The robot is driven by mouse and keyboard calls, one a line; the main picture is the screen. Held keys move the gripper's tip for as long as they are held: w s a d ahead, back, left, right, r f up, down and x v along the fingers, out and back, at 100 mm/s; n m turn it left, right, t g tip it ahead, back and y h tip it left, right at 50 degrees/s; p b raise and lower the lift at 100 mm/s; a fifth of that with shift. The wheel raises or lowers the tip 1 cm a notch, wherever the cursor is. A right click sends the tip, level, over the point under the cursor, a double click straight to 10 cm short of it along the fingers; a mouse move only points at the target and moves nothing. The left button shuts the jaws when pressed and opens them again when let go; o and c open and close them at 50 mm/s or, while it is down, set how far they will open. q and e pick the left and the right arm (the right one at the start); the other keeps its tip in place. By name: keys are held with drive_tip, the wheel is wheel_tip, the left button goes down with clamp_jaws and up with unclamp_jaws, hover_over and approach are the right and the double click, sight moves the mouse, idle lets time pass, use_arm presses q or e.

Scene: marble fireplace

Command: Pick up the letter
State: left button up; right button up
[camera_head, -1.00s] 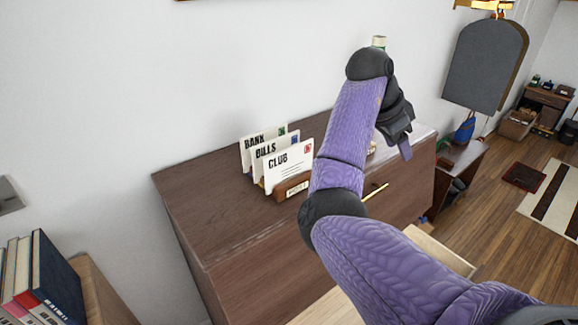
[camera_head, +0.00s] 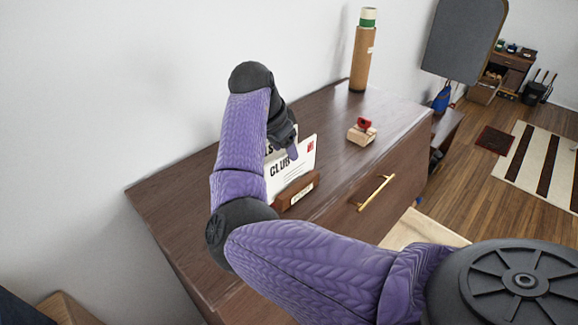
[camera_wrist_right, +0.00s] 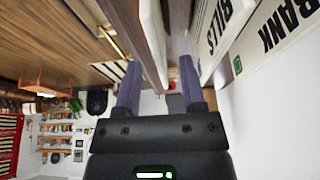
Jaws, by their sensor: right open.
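The white letter marked CLUB (camera_head: 296,172) stands upright in a small brown wooden holder (camera_head: 298,190) on the dresser. My right gripper (camera_head: 289,148) is at the top of the letters in the head view, and its arm hides most of the letters behind. In the right wrist view my open gripper (camera_wrist_right: 160,84) has its two purple fingers apart. A pale letter edge (camera_wrist_right: 152,30) lies between them in that view; I cannot tell whether they touch it. The letters marked BILLS (camera_wrist_right: 222,28) and BANK (camera_wrist_right: 280,35) are on the right. My left gripper is not in view.
The brown dresser (camera_head: 345,150) has clear top around the holder. A red-topped wooden stamp block (camera_head: 362,132) and a tall cardboard tube (camera_head: 362,55) stand farther right. A drawer with a gold handle (camera_head: 376,192) faces front. The white wall (camera_head: 110,80) is behind.

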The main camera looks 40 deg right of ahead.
sight(292, 169)
drive_tip(key=x, duration=0.5)
drive_tip(key=shift+s+d, duration=0.1)
drive_tip(key=shift+d, duration=0.05)
drive_tip(key=shift+f, duration=0.15)
drive_tip(key=shift+c, duration=0.3)
clamp_jaws()
